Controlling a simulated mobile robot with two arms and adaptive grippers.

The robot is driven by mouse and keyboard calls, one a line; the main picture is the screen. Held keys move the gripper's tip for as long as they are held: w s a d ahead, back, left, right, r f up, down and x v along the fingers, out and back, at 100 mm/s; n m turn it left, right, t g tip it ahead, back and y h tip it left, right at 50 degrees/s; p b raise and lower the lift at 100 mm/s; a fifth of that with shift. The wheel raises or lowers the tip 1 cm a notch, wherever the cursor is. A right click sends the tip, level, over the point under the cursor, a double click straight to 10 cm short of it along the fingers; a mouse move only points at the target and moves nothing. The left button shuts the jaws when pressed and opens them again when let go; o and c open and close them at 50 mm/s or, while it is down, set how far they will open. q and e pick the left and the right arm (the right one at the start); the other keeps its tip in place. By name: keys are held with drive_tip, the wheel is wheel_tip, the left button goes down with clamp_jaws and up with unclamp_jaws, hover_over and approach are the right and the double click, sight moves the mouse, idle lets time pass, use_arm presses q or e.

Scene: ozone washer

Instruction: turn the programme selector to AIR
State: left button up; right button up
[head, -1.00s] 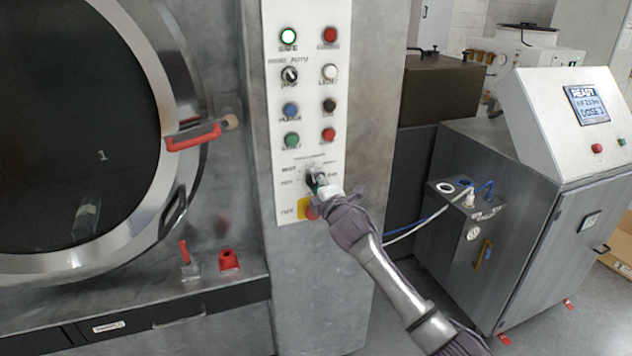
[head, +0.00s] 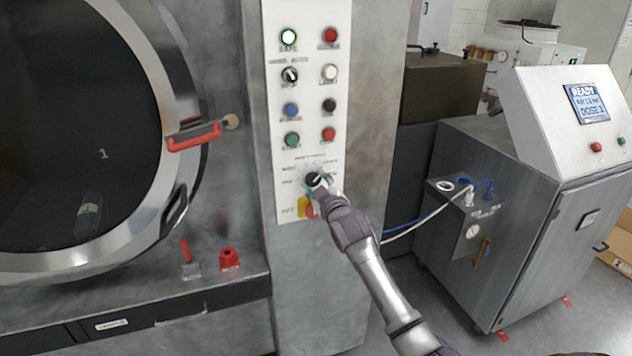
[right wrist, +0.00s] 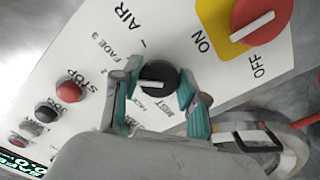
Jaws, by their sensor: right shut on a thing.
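The programme selector (head: 313,178) is a black round knob low on the white control panel. In the right wrist view the knob (right wrist: 157,75) carries a white pointer bar. The AIR label (right wrist: 126,18) is printed above and left of the knob there, with FADE 3 and other labels beside it. The pointer lies along the knob's lower left side, away from AIR; its exact mark is hard to tell. My right gripper (right wrist: 157,90) has its teal-padded fingers on both sides of the knob, shut on it. In the head view my right gripper (head: 320,186) partly covers the dial. My left gripper is out of view.
A red ON/OFF switch on a yellow plate (right wrist: 215,28) sits close to the selector. Buttons, including STOP (right wrist: 70,90), line the panel. A round door with a red handle (head: 193,137) is at left. A grey cabinet with a screen (head: 587,103) stands at right.

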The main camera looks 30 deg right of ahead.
drive_tip(key=m+p, duration=0.1)
drive_tip(key=m, duration=0.4)
drive_tip(key=shift+a+f+m, duration=0.1)
drive_tip(key=shift+m, duration=0.2)
drive_tip(key=m+p, duration=0.1)
drive_tip(key=m, duration=0.4)
drive_tip(key=shift+a+m, duration=0.1)
drive_tip(key=shift+m, duration=0.2)
drive_tip(key=shift+f, duration=0.1)
drive_tip(key=o, duration=1.1)
drive_tip(key=v, duration=1.2)
